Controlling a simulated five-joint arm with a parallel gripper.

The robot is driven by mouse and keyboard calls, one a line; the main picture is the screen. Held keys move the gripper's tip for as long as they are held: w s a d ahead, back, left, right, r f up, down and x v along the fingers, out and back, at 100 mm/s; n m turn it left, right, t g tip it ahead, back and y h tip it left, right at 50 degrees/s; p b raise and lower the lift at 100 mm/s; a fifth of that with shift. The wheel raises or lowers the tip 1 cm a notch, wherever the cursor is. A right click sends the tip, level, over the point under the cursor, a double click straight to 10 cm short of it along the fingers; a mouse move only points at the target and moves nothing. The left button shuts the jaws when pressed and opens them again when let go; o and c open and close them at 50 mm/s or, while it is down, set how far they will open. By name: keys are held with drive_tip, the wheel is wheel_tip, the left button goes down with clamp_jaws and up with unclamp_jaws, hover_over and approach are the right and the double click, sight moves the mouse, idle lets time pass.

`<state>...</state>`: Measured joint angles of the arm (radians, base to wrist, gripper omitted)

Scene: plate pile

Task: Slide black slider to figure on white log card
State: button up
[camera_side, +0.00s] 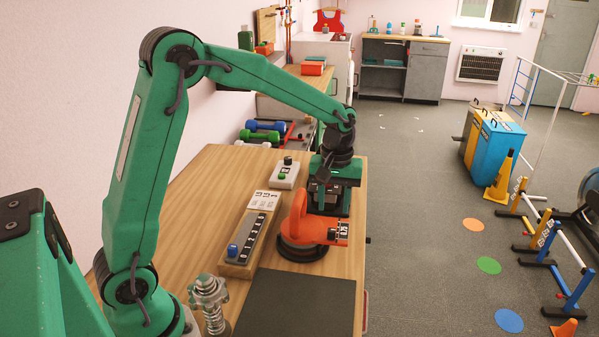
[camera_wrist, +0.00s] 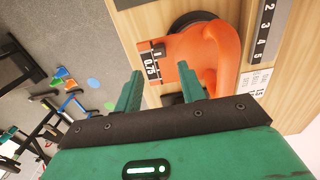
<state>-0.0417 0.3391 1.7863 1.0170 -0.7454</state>
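An orange tool (camera_side: 309,231) with a handle stands on a dark round base on the bench. Its arm bears a scale label reading 0.75 (camera_wrist: 151,66), with a small dark piece (camera_wrist: 158,51) beside it that may be the black slider. A white card (camera_side: 263,200) with dark print lies at the far end of a wooden block; its figure is too small to read surely. It also shows in the wrist view (camera_wrist: 258,83). My gripper (camera_wrist: 160,90) is open and empty, its fingertips close to the orange tool; contact cannot be told.
A grey box with a green button (camera_side: 284,175) stands behind. A dark mat (camera_side: 300,303) lies in front; a metal bolt-like piece (camera_side: 209,300) stands at left.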

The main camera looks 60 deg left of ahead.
sight(332, 230)
drive_tip(key=shift+f, duration=0.15)
drive_tip(key=shift+f, duration=3.75)
clamp_jaws()
